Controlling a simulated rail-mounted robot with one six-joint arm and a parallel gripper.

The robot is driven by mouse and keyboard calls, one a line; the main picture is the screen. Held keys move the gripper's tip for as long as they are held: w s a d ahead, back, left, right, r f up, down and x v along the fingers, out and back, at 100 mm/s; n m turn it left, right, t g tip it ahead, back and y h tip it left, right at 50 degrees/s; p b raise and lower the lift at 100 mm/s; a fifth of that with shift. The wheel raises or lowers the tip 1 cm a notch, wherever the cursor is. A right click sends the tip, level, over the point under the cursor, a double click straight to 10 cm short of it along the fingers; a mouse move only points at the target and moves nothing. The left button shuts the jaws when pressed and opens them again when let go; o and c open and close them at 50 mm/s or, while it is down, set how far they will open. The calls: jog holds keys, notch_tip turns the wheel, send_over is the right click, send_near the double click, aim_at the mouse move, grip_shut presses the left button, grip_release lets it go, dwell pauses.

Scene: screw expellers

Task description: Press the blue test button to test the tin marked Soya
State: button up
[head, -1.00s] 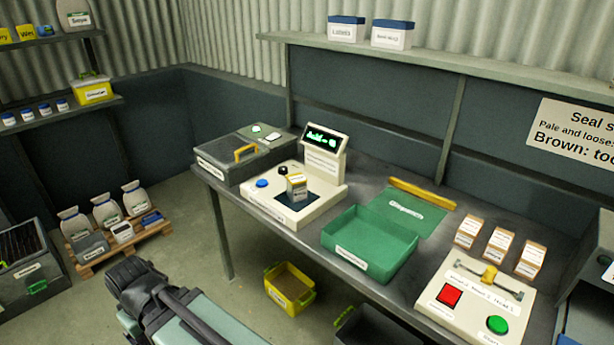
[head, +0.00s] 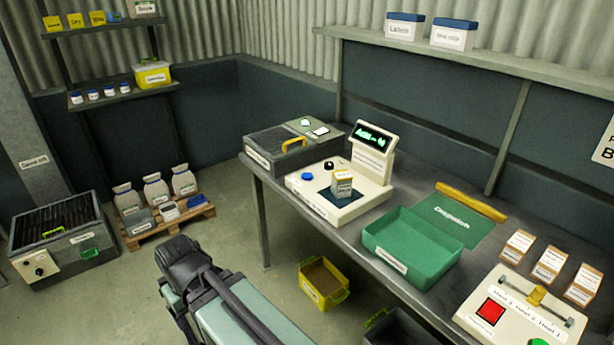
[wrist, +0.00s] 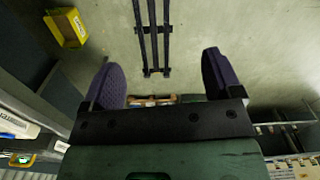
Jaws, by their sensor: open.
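The white tester (head: 310,196) stands on the bench with a blue button (head: 307,177) at its left and a black knob beside it. A small tin with a tan label (head: 342,184) sits upright on the tester's dark pad; its label is too small to read. A display (head: 373,138) with green characters rises behind the pad. My gripper (wrist: 165,85) shows in the wrist view, its two purple-padded fingers wide apart with nothing between them. It points over bare floor, away from the tester. In the head view my arm is at the lower left, clear of the bench.
A grey case (head: 265,160) with a yellow handle sits left of the tester. A green tray (head: 400,262) and several small boxes stand to its right. A yellow bin (head: 324,290) is on the floor below; it also shows in the wrist view (wrist: 66,28).

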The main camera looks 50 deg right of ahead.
grip_shut()
dwell(1.5)
